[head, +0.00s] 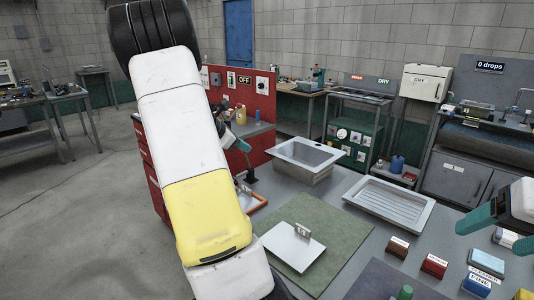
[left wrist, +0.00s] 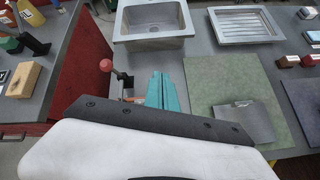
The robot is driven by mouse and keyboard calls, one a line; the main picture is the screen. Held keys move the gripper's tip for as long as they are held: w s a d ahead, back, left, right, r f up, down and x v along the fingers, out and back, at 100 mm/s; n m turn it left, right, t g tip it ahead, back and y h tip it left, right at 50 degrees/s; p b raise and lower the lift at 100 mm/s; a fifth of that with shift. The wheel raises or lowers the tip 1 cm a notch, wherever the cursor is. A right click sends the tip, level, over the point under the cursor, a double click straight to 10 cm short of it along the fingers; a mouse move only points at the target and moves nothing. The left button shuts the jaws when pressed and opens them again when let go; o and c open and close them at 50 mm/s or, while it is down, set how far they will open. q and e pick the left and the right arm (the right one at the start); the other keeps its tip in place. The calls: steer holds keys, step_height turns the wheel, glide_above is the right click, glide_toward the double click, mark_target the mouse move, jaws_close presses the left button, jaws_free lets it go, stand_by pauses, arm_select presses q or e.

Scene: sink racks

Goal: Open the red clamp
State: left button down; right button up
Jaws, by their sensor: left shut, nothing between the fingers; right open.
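The red clamp shows in the left wrist view as a red ball knob (left wrist: 105,65) on a dark lever, with metal parts below it. Its lower part is partly hidden by my wrist. In the head view my arm covers much of that area. My left gripper (left wrist: 162,92) has its teal fingers together and empty, to the right of the knob and apart from it in the picture. It also shows in the head view (head: 240,144), beyond my arm and near the red panel. My right gripper (head: 498,232) is open and empty at the right edge.
A metal sink (head: 305,155) and a ribbed drain tray (head: 390,203) stand on the grey bench. A metal plate with a handle (head: 290,247) lies on a green mat (head: 335,225). A red panel (head: 258,100) rises behind. Several small blocks sit at the bench's right.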

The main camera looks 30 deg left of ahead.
arm_select(q)
steer(key=s+a+f+n+t+y, duration=0.1)
steer(key=a+f+n, duration=0.15)
steer(key=a, duration=0.35)
steer(key=s+a+f+n+t+y, duration=0.1)
steer(key=a+f+n, duration=0.1)
steer(key=a+n, duration=0.3)
steer(key=w+f+m, duration=0.1)
steer(key=w+f, duration=0.3)
steer(key=w, duration=0.7)
steer(key=shift+w+d+f+g, duration=0.15)
steer(key=shift+w+f+g, duration=0.15)
steer(key=shift+w+f, duration=0.05)
steer(key=shift+m, duration=0.25)
